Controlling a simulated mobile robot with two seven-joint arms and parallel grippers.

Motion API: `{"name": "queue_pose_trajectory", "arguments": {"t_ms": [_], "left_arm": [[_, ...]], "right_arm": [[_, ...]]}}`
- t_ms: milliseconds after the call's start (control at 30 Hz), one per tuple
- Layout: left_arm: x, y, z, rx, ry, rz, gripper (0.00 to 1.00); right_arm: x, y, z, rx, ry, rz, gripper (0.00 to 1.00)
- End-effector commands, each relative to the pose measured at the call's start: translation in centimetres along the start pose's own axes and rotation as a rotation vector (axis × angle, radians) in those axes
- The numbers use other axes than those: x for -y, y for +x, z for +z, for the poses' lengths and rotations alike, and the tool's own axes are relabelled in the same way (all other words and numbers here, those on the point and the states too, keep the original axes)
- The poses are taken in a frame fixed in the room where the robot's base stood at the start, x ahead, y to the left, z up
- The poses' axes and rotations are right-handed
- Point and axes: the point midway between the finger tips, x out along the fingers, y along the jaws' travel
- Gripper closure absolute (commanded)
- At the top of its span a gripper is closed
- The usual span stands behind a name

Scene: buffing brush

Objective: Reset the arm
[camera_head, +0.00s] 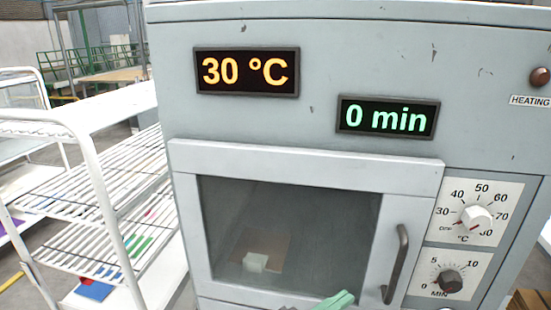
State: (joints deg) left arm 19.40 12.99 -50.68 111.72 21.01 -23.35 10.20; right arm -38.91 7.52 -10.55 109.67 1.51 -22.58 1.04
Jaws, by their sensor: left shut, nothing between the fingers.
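My left gripper (337,300) shows only as pale green fingertips at the bottom edge, in front of the lower part of the oven door. The fingers are shut with nothing between them. The rest of this arm is out of the frame. My right gripper is not in view. The grey oven (330,60) fills the middle and right. Its door (310,165) looks closed, with a dark window and a vertical handle (397,262) just right of my fingertips. Behind the glass, a small pale block (255,262) sits on a brownish patch.
The displays read 30 °C (247,71) and 0 min (388,117). A temperature knob (474,219) and a minute knob (450,281) are at the right, below a heating lamp (540,77). A white wire rack (105,205) stands close to the oven's left side.

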Motion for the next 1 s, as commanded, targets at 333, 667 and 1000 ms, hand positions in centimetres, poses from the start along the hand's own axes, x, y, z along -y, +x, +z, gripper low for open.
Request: {"name": "queue_pose_trajectory", "arguments": {"t_ms": [333, 667, 1000], "left_arm": [[8.2, -10.4, 14.6, 0.201, -0.183, -0.410, 1.00], [8.5, -26.5, 28.0, 0.533, -0.238, -0.703, 1.00], [7.7, -31.0, 30.5, 0.625, -0.237, -0.756, 1.00]], "right_arm": [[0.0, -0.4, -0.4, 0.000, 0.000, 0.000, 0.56], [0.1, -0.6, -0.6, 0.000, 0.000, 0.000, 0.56], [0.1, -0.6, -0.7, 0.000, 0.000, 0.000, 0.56]]}}
